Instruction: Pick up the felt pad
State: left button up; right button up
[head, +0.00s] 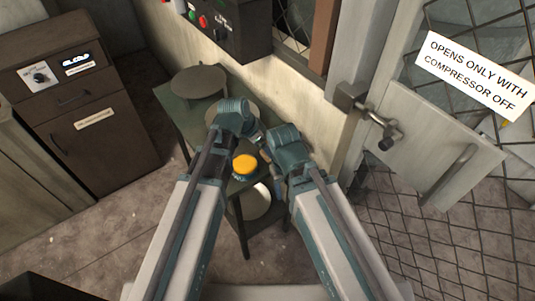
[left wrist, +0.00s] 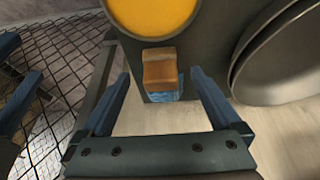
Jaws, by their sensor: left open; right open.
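The felt pad looks like a small block with a tan-brown top (left wrist: 160,68) and a blue lower part (left wrist: 163,93). It sits on the dark table by the yellow round thing, in the upper middle of the left wrist view. My left gripper (left wrist: 158,78) is open, with its blue fingers apart on either side of the pad; I see no clear contact. In the head view my left gripper (head: 257,135) is over the table, and the pad is hidden or too small to make out. My right gripper (head: 270,168) is open, beside the table's right side.
The green table (head: 178,110) bears a round grey plate (head: 199,82) and the yellow round thing (head: 245,165). A grey round dish (left wrist: 285,55) is right of the pad in the left wrist view. A wall, control box (head: 222,22) and mesh door (head: 440,150) stand close by.

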pick_arm(q)
jog(key=b+x, duration=0.3)
jog(key=x, duration=0.1)
jog(key=shift+w+d+f, duration=0.1)
jog(key=shift+w+d, duration=0.05)
jog(key=shift+w, duration=0.05)
grip_shut()
dwell(0.3)
jog(key=shift+r, duration=0.25)
notch_tip(320, 180, up, 10)
jog(key=p, duration=1)
jog(key=shift+f, duration=0.1)
